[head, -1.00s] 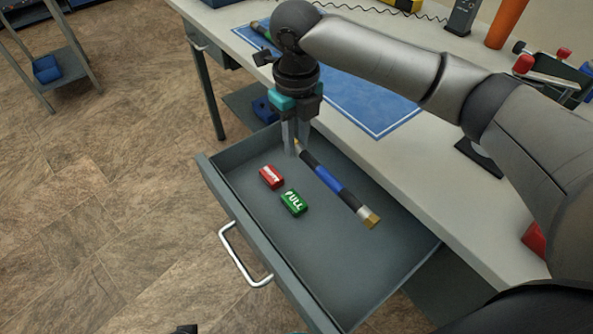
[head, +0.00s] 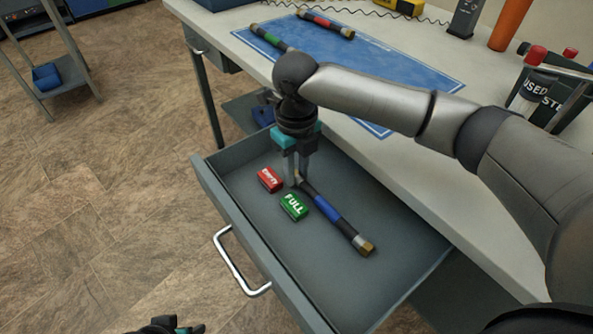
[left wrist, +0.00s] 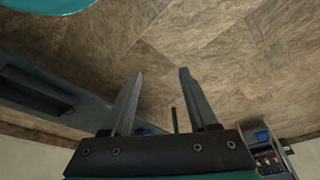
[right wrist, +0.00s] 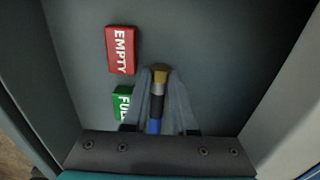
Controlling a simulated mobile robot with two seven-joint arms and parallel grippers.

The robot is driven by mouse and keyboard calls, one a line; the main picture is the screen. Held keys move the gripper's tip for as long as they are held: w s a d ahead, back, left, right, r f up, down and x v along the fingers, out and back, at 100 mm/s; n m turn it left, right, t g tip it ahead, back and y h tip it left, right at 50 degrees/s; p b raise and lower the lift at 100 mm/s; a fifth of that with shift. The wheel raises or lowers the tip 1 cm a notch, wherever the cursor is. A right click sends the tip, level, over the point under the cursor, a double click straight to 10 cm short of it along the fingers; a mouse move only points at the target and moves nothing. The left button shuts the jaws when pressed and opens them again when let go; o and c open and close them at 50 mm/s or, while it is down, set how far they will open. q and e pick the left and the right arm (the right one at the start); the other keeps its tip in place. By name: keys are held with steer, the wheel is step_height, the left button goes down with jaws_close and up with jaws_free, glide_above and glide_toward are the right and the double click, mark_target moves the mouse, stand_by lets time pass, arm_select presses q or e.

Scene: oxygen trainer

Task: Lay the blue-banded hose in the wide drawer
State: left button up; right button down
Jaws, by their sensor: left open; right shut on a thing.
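The blue-banded hose (head: 328,208), black with brass ends, is low inside the open wide drawer (head: 400,262). I cannot tell whether its whole length touches the drawer floor. My right gripper (head: 294,182) is shut on the hose near its far end. In the right wrist view the hose's brass tip (right wrist: 159,73) shows between the fingers. My left gripper (left wrist: 157,75) is open and empty above the floor; only a small part of it shows at the bottom of the head view.
A red EMPTY block (head: 270,179) and a green FULL block (head: 294,206) lie in the drawer left of the hose. A blue mat (head: 390,68) on the bench holds a green-banded hose (head: 268,37) and a red-banded hose (head: 325,22). The drawer's near right part is clear.

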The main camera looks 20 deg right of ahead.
steer(key=c, duration=1)
jaws_free()
steer(key=shift+r, duration=0.25)
arm_select(q)
steer(key=s+a+f+g+p, duration=0.1)
steer(key=s+f+p, duration=0.4)
steer(key=f, duration=0.6)
steer(key=shift+a+p, duration=0.45)
steer(key=shift+a, duration=0.05)
arm_select(e)
step_height(320, 180, up, 12)
steer(key=shift+f, duration=0.2)
arm_select(q)
steer(key=shift+f, duration=0.15)
